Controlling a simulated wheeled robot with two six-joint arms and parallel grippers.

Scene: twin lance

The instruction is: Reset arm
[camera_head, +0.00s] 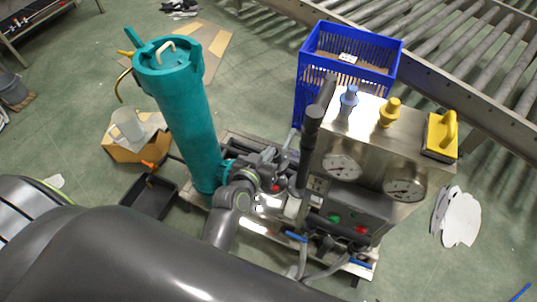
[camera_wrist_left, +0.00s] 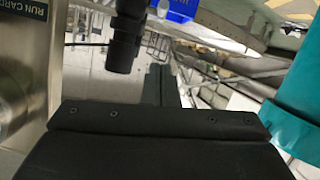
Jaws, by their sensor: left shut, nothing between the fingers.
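My left arm reaches up from the bottom centre of the head view. My left gripper (camera_head: 283,153) is in the narrow gap between a teal cylinder (camera_head: 180,110) and a steel machine cabinet (camera_head: 370,150). In the left wrist view the dark gripper (camera_wrist_left: 165,85) shows its fingers together with nothing between them. The teal cylinder (camera_wrist_left: 298,110) stands close on the right there, and the steel cabinet (camera_wrist_left: 30,75) on the left. A black tube (camera_wrist_left: 124,40) hangs just ahead. My right gripper is not in view.
A blue crate (camera_head: 352,45) stands behind the cabinet, which carries blue and yellow knobs and a yellow-handled block (camera_head: 441,136). A roller conveyor (camera_head: 450,50) runs along the back right. A cardboard box (camera_head: 137,137) and black tray (camera_head: 149,198) lie left. Green floor is open right.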

